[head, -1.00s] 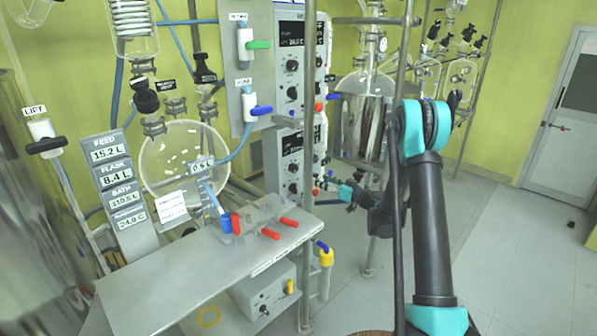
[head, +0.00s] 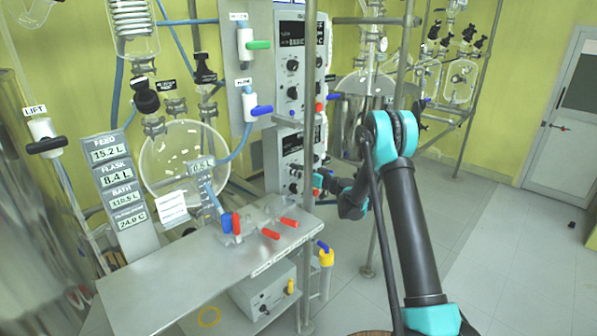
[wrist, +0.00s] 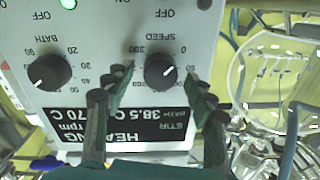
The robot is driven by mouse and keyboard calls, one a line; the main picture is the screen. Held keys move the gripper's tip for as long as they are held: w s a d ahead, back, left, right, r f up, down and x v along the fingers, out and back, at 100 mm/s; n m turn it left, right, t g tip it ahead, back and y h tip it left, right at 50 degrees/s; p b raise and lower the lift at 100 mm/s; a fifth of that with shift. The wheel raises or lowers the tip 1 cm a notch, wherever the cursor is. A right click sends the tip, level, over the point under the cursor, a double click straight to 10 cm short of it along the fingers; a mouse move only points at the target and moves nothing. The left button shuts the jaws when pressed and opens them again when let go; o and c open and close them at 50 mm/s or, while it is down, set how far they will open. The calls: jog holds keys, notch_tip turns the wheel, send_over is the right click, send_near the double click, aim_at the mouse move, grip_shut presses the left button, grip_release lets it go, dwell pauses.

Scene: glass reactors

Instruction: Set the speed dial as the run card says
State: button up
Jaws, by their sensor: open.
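The speed dial (wrist: 161,71) is a black round knob on the white control panel, which appears upside down in the wrist view. Its white mark points to the upper right there. My gripper (wrist: 158,80) is open, with one finger at each side of the dial; I cannot tell whether they touch it. In the head view my gripper (head: 318,182) is at the lower control box (head: 292,160), beside its lower knob. A white paper (head: 172,208), perhaps the run card, hangs before the round flask; its writing is too small to read.
The bath dial (wrist: 49,71) sits beside the speed dial, and a dark display (wrist: 125,124) is on the same panel. A metal post (head: 308,130) stands close in front of the boxes. A steel bench (head: 200,270) with red-handled valves lies to the left.

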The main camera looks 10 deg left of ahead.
jog(key=shift+c, duration=0.3)
jog(key=c, duration=1.1)
jog(key=shift+m, duration=0.4)
jog(key=m, duration=0.8)
jog(key=shift+f, duration=0.1)
jog(key=shift+d, duration=0.1)
jog(key=o, duration=1.2)
jog(key=shift+c, duration=0.2)
